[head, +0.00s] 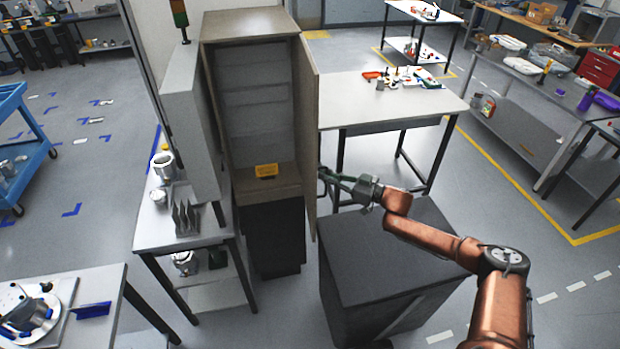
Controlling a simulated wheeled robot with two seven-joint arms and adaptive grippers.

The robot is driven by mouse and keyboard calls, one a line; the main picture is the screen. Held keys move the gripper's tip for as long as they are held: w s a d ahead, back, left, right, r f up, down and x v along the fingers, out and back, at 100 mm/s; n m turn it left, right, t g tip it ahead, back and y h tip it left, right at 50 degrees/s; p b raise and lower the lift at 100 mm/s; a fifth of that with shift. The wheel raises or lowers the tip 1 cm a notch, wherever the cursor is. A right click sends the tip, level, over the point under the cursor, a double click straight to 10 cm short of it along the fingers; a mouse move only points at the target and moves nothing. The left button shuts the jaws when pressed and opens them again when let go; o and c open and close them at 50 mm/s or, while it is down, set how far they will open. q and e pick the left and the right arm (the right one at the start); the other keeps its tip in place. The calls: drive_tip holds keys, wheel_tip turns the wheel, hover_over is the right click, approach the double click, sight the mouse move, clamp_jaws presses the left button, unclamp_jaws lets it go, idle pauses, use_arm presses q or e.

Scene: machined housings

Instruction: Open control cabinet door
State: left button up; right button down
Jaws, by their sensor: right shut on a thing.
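The control cabinet (252,100) is a tall beige-grey unit left of centre in the head view. Its door (311,130) stands open on the right side, swung out towards me and seen nearly edge-on. The inside, with grey panels and a yellow item (266,171) on a ledge, is exposed. My right gripper (326,176) is at the door's outer face, shut on what seems to be its handle. The handle itself is too small and covered to make out. My left gripper is not in view.
A grey table (172,232) with metal parts stands close on the cabinet's left, beside a tall grey panel (190,118). A white-topped table (350,104) with small items stands behind the door. Open floor (510,240) lies to the right.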

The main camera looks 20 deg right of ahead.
drive_tip(key=shift+s+d+f, duration=0.1)
drive_tip(key=shift+d+f, duration=0.05)
drive_tip(key=shift+f, duration=0.1)
drive_tip(key=c, duration=2.1)
unclamp_jaws()
drive_tip(key=shift+s+r, duration=0.15)
drive_tip(key=v, duration=1.1)
drive_tip(key=shift+s+d, duration=0.15)
drive_tip(key=shift+d, duration=0.2)
